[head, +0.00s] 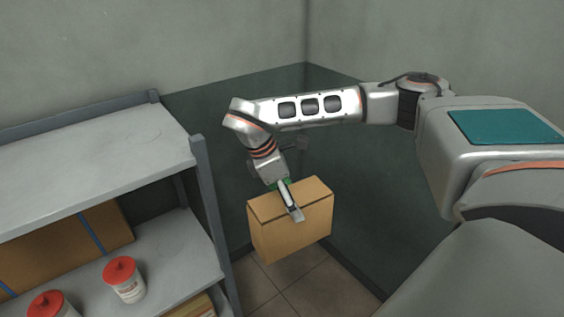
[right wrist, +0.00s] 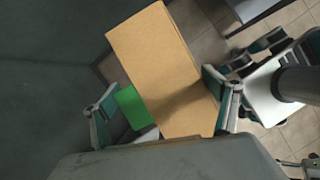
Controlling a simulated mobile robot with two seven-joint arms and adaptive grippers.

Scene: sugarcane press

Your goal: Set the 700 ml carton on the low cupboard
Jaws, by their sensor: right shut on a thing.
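A brown cardboard carton (head: 292,228) hangs from my right gripper (head: 292,203) in the head view, held above the tiled floor to the right of a shelf unit. The right gripper is shut on the carton near its top. In the right wrist view the carton (right wrist: 155,60) lies between the two fingers of the right gripper (right wrist: 165,110), and a green patch (right wrist: 131,106) shows beside the left finger. No label giving the volume can be read. No low cupboard can be made out in these frames. My left gripper is not in view.
A grey shelf unit (head: 205,180) stands at the left. Its lower shelf holds two white tubs with red lids (head: 124,279) (head: 48,303) and a brown box with a blue strap (head: 65,245). The top shelf is bare. Dark-green lower walls meet in the corner behind my arm.

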